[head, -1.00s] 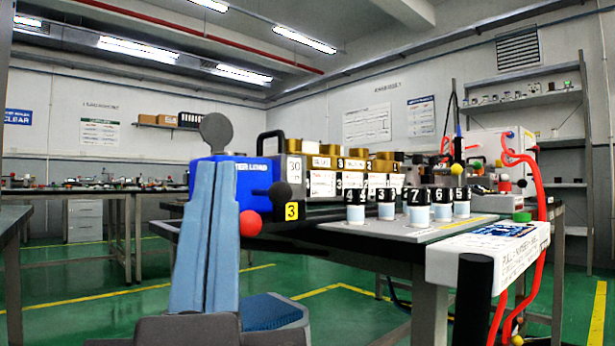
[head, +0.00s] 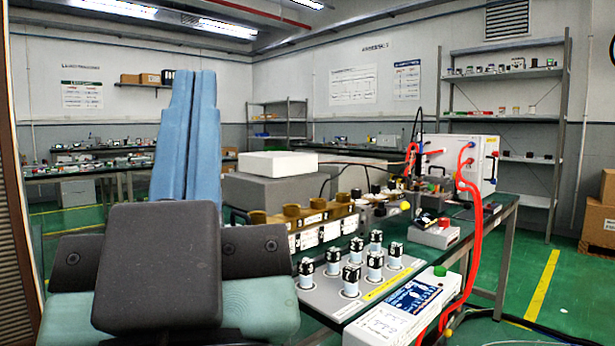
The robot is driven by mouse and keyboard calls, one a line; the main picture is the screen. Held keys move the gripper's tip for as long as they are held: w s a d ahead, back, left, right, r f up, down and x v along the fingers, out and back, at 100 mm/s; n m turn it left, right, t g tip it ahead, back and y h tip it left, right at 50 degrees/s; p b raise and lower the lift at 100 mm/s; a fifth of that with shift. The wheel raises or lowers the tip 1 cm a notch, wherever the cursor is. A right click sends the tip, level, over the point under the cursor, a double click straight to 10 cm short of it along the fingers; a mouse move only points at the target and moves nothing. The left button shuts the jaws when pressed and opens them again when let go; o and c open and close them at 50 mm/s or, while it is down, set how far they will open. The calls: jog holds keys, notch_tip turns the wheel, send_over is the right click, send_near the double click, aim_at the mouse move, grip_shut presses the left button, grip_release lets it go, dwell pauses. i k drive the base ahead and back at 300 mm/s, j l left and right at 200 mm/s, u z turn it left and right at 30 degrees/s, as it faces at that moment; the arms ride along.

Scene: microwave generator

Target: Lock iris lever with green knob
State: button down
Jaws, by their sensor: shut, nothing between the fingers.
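My gripper (head: 193,78) is at the left of the head view. Its two long light-blue fingers point up and lie together, shut and empty, left of the bench and apart from everything on it. A small green knob (head: 440,270) shows on top of the white instrument box (head: 395,305) at the bench's front right. I cannot make out an iris lever there or elsewhere on the bench. The brass-topped waveguide row (head: 305,215) runs back along the bench. Its near left end is hidden behind my arm.
Several numbered black-capped cylinders (head: 352,275) stand on a grey plate in front of the row. A grey box with a white top (head: 278,165) stands behind it. Red hoses (head: 468,230) hang at the bench's right. Green floor (head: 520,275) is open further right.

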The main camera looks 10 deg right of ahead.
aim_at(429, 187)
jog(key=i+l, duration=0.1)
jog(key=l, duration=0.4)
jog(key=i+l, duration=0.1)
jog(key=l, duration=0.4)
jog(key=i+l, duration=0.1)
jog(key=l, duration=0.4)
jog(key=i+l, duration=0.15)
jog(key=l, duration=0.35)
jog(key=i+l, duration=0.1)
jog(key=l, duration=0.4)
jog(key=i+l, duration=0.1)
jog(key=l, duration=0.4)
jog(key=i+l, duration=0.1)
jog(key=l, duration=0.4)
